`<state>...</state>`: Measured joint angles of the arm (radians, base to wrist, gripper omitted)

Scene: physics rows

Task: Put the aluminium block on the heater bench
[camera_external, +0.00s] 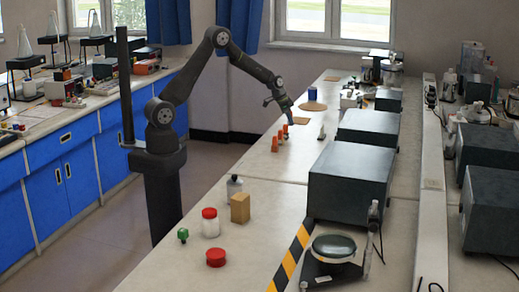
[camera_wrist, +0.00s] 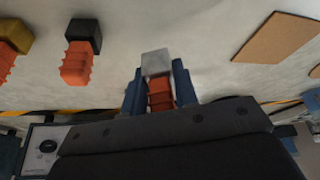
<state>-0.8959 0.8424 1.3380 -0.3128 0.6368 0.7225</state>
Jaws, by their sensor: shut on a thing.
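My gripper (camera_wrist: 158,88) is shut on the orange, ribbed part of a block with a pale grey metal end, which looks like the aluminium block (camera_wrist: 156,62). In the external view my gripper (camera_external: 287,113) is low over the middle bench, behind the orange pieces. Whether the held block touches the bench is unclear. No heater bench is clearly identifiable. A device with a dark round top (camera_external: 333,246) stands at the front of the external view.
A black-ended orange block (camera_wrist: 77,60) and a brass-coloured-ended one (camera_wrist: 13,36) stand left of the held block. A brown mat (camera_wrist: 277,38) lies right. Large dark boxes (camera_external: 349,182) line the bench's right side. Striped tape (camera_external: 291,255) crosses the front.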

